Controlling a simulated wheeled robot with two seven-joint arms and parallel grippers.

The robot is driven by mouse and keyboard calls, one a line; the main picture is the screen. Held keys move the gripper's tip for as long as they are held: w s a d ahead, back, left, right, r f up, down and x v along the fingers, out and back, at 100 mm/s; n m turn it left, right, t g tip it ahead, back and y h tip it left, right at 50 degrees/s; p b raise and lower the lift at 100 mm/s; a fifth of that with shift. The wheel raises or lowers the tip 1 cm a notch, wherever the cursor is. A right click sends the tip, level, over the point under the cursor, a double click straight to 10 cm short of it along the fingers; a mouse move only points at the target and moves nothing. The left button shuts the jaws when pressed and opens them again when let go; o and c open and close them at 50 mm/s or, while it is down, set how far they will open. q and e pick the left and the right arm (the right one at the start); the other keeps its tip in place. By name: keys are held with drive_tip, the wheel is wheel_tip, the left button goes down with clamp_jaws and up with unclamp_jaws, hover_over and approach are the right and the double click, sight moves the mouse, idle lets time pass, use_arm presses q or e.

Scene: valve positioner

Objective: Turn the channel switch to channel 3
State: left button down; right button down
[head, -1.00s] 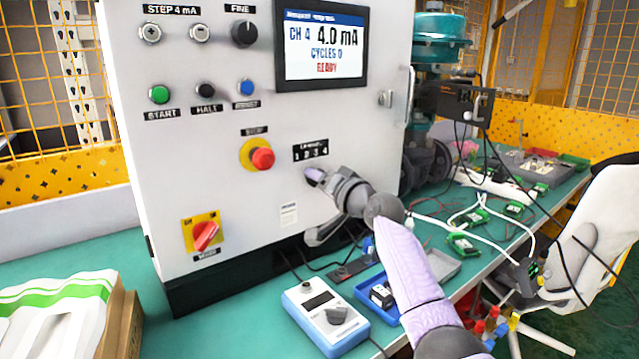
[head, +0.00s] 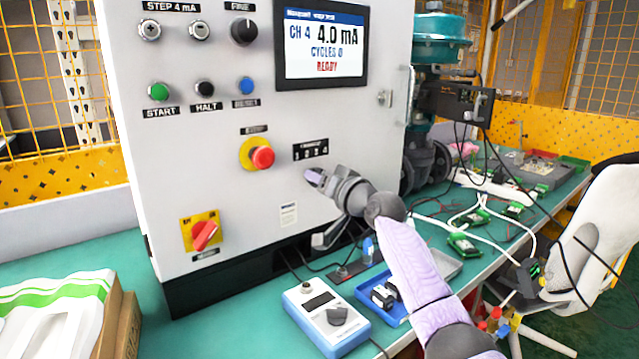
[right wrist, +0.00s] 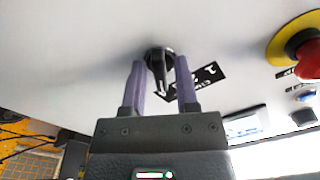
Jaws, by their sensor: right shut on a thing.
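The channel switch (right wrist: 159,60) is a small black knob with a pale pointer line, on the light front panel of the cabinet. In the right wrist view it sits between the two purple fingers of my right gripper (right wrist: 160,78), which is shut on it. In the head view my right gripper (head: 314,178) is at the panel just below the channel number label (head: 311,150) and hides the knob. The screen (head: 321,46) reads CH 4, 4.0 mA, CYCLES 0, READY. My left gripper is not in view.
A red emergency button (head: 262,157) is left of my right gripper. A red rotary handle (head: 204,236) is lower left. Below on the green bench are a blue handheld meter (head: 327,318) and a blue tray (head: 399,312). Green START button (head: 158,92) is upper left.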

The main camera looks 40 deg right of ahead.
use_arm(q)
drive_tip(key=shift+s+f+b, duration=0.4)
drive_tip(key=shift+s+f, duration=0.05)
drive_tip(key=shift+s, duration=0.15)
use_arm(e)
drive_tip(key=shift+f+n, duration=0.1)
drive_tip(key=shift+n, duration=1.5)
drive_tip(key=c, duration=0.7)
unclamp_jaws()
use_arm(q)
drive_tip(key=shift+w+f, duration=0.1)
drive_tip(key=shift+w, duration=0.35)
use_arm(e)
drive_tip(key=shift+o, duration=0.2)
